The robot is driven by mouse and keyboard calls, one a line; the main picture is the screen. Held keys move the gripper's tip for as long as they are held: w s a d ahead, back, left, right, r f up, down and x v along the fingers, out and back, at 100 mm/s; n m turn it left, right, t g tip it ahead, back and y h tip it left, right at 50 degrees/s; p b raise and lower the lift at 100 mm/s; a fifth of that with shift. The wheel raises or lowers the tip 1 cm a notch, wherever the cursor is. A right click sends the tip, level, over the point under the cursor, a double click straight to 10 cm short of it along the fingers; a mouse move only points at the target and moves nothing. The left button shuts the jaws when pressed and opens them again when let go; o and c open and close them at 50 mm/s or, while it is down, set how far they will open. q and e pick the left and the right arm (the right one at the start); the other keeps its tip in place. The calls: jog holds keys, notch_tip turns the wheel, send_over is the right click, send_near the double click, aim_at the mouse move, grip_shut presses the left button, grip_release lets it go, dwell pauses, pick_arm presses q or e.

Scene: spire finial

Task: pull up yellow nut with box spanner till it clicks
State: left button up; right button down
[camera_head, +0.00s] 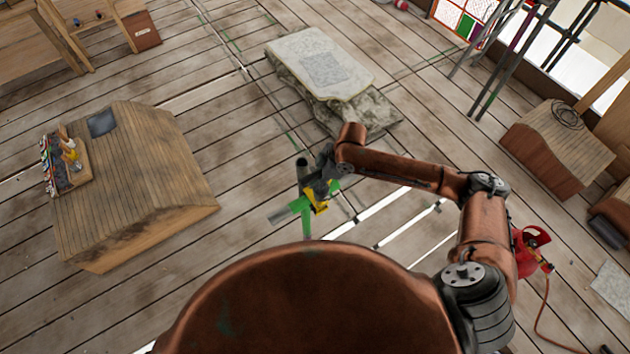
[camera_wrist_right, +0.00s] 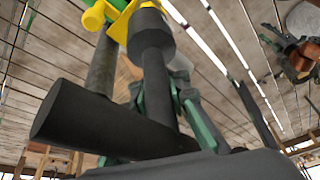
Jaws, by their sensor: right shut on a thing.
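The box spanner is a dark grey T-shaped tool (camera_wrist_right: 155,75) with a thick crossbar in the right wrist view. Its far end meets the yellow nut (camera_wrist_right: 128,22), which sits beside a bright green fitting (camera_wrist_right: 95,15); how far the socket goes over the nut is hidden. In the head view the yellow nut (camera_head: 318,207) is on the green fitting (camera_head: 302,207), just in front of my body. My right gripper (camera_head: 325,185) is at the nut and shut on the spanner; its greenish fingers (camera_wrist_right: 185,110) show behind the shaft. My left gripper is not in view.
A sloped wooden block (camera_head: 135,180) with a small tool rack (camera_head: 65,165) stands at the left. A stone slab (camera_head: 320,65) lies beyond the fitting. Planks with open gaps lie right of the fitting.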

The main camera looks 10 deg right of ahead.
jog(key=shift+f, duration=0.65)
jog(key=shift+f+b, duration=0.4)
jog(key=shift+f, duration=0.55)
jog(key=shift+f+b, duration=1.15)
jog(key=shift+b, duration=0.1)
jog(key=m, duration=0.2)
jog(key=m+t, duration=0.1)
jog(key=m, duration=0.1)
jog(key=shift+w+d+r+t+h+b, duration=0.1)
jog(key=shift+w+r+t+h+b, duration=0.05)
jog(key=shift+w+t+h+b, duration=0.2)
jog(key=shift+w+d+m+t+h+p, duration=0.1)
jog(key=shift+w+m+t+h+p, duration=0.1)
jog(key=shift+m+p, duration=0.55)
jog(key=shift+w+d+m+t+h+p, duration=0.1)
jog(key=shift+m+t+p, duration=0.05)
jog(key=shift+m+p, duration=0.6)
jog(key=shift+r+p, duration=0.6)
jog(key=shift+r, duration=3.05)
